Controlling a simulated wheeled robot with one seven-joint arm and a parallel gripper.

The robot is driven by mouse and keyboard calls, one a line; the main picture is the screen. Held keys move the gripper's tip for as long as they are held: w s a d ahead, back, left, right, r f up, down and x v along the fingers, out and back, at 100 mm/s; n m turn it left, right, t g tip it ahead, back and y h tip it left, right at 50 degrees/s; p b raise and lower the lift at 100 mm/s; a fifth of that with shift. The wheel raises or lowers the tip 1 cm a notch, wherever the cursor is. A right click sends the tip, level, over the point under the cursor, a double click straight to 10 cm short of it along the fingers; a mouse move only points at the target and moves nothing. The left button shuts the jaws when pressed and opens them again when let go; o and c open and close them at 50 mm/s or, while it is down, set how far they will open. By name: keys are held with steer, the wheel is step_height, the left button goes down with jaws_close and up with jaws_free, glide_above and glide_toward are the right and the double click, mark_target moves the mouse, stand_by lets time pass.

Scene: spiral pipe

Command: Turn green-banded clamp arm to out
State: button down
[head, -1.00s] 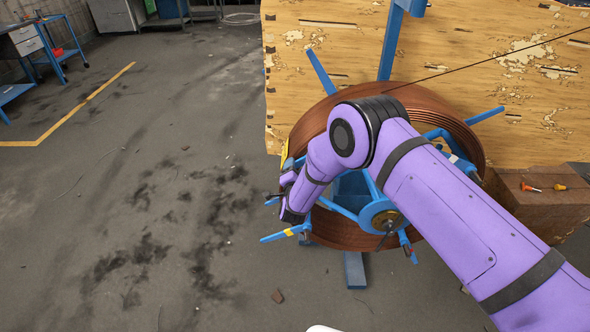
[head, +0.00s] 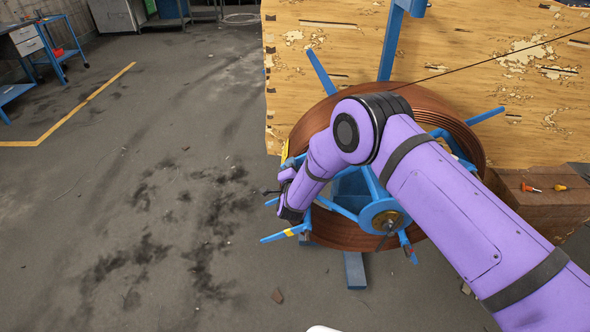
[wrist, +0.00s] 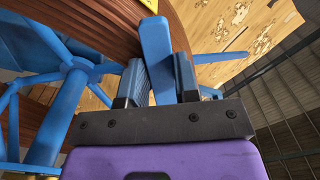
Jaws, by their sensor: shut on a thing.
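The large coil of copper pipe (head: 455,125) sits on a blue reel frame with a blue hub (head: 385,217) and several blue clamp arms. My gripper (head: 272,196) is at the left side of the coil, partly hidden by my own wrist. In the wrist view, my gripper (wrist: 160,78) is shut on a flat blue clamp arm (wrist: 156,48), which stands between its two fingers beside the copper windings (wrist: 100,22). No green band shows on the held arm, so I cannot tell its colour mark. Another clamp arm (head: 285,234) at the lower left has a yellow band.
A worn wooden board (head: 490,55) stands behind the coil. A brown box (head: 545,205) at the right has two small orange-handled tools on it. The dark floor left of the coil is open, with a blue trolley (head: 55,55) far off.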

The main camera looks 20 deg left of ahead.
step_height(320, 180, up, 15)
steer(key=a+m, duration=0.2)
steer(key=m, duration=0.6)
steer(key=w+d+r+m, duration=0.2)
steer(key=d+r+m, duration=0.7)
steer(key=r, duration=0.3)
steer(key=shift+m, duration=0.4)
steer(key=shift+w, duration=0.1)
steer(key=c, duration=0.9)
jaws_free()
steer(key=shift+d, duration=0.1)
steer(key=shift+o, duration=0.3)
